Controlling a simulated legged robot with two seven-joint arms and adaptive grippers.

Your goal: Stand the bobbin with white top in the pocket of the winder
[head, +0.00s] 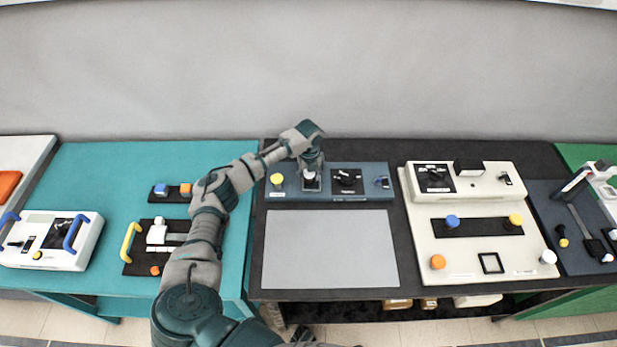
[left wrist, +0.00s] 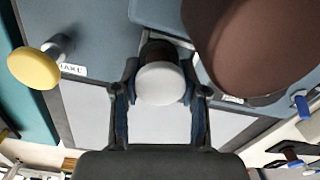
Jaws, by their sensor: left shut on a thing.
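My left gripper (head: 311,176) reaches down over the blue-grey panel (head: 328,197) at the back of the middle table. In the left wrist view its two fingers (left wrist: 160,100) are shut on the bobbin with white top (left wrist: 160,84), one on each side. The bobbin has a dark body and a round white cap facing the camera. A pale-edged square spot on the panel lies around or under the bobbin's lower end. I cannot tell whether the bobbin is seated in it or just above it. My right gripper is not in view.
A yellow-topped piece (head: 277,179) stands just left of the gripper; a black dial (head: 347,177) and a blue switch (head: 382,182) are to the right. The grey mat (head: 330,250) in front is clear. A cream machine (head: 470,252) with coloured knobs and a black square frame (head: 490,263) stands right.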

